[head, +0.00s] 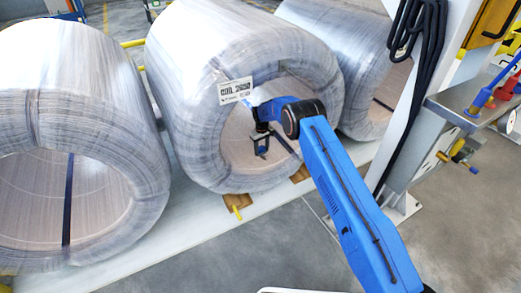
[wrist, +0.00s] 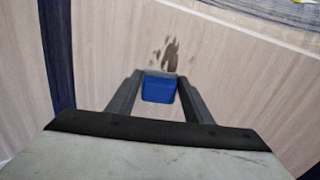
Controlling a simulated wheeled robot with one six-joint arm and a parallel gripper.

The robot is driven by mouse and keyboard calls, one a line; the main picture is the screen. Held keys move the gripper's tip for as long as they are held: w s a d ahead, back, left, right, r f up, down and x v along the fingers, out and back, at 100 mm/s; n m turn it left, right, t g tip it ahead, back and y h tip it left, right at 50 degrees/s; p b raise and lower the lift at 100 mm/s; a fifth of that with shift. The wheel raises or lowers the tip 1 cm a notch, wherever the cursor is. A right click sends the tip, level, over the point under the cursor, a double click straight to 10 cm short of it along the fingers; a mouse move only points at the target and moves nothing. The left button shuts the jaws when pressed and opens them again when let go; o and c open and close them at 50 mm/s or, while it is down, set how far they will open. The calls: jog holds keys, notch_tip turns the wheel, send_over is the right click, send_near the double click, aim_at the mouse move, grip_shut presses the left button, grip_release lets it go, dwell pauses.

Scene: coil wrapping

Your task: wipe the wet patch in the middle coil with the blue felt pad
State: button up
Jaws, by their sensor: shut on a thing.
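The middle coil (head: 190,110) is wrapped in clear film and carries a white label (head: 235,90) on its front face. My blue arm reaches into its bore, and my gripper (head: 261,143) is inside the opening. In the wrist view my gripper (wrist: 160,82) is shut on the blue felt pad (wrist: 158,90), held between the two dark fingers. The wet patch (wrist: 169,55) shows as dark streaks and spots on the bore wall, just beyond the pad. Whether the pad touches the wall is hard to tell.
A left coil (head: 75,90) and a right coil (head: 345,50) stand on either side. A dark blue strap (wrist: 58,55) runs along the bore wall to the left. A steel bench (head: 455,105) with tools and a white post are at the right.

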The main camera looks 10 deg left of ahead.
aim_at(266, 160)
jog(key=shift+s+d+f, duration=0.1)
jog(key=shift+s+d, duration=0.45)
jog(key=shift+s, duration=0.25)
jog(key=shift+s+d, duration=0.5)
jog(key=shift+s, duration=0.25)
jog(key=shift+s+d+r, duration=0.1)
jog(key=shift+s+d, duration=0.55)
jog(key=shift+s, duration=0.35)
jog(key=shift+s+d+r, duration=0.1)
jog(key=shift+s+d, duration=0.6)
jog(key=shift+s, duration=0.25)
jog(key=shift+s+d, duration=0.65)
jog(key=shift+s, duration=0.35)
jog(key=shift+f, duration=0.1)
